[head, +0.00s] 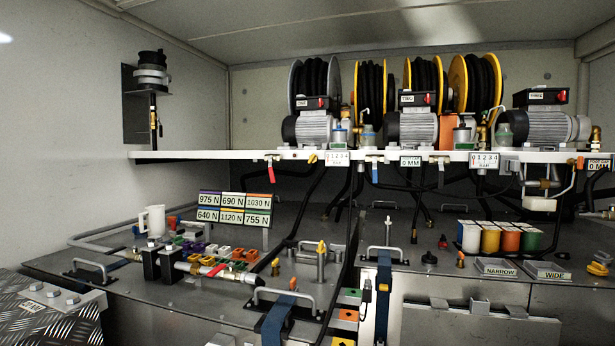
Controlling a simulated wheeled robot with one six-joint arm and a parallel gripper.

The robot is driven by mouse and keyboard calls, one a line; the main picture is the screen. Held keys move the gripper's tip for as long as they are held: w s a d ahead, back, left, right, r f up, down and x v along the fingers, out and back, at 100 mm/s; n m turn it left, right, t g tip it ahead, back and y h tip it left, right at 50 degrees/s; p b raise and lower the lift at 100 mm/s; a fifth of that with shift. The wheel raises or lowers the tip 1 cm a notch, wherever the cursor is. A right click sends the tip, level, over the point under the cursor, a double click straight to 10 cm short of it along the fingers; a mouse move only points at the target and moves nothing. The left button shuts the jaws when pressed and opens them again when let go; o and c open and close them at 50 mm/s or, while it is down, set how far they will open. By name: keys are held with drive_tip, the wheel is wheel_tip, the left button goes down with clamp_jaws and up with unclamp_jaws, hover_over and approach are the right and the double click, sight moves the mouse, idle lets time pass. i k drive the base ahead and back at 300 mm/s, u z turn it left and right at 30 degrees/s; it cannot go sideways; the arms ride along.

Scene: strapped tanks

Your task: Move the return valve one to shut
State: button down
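No label reading "return valve one" is legible, so I cannot tell which valve it is. Under the white shelf hang a red valve lever (270,173) at the left and a blue valve lever (375,170) nearer the middle, both pointing down. Another red lever (218,269) sits on the pipe assembly (185,262) on the left tank, lying roughly along the pipe. A valve with a white handle (540,184) shows under the shelf at the right. My gripper is not in view.
The white shelf (220,155) carries several hose reels (315,85) and motors (410,128). Black hoses hang below it. Coloured cups (490,238), a board of force labels (233,208), metal handles (285,296) and blue straps (276,318) crowd the tank tops.

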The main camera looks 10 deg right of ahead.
sight(271, 170)
drive_tip(key=z, duration=1.45)
drive_tip(key=i, duration=1.1)
drive_tip(key=u, duration=2)
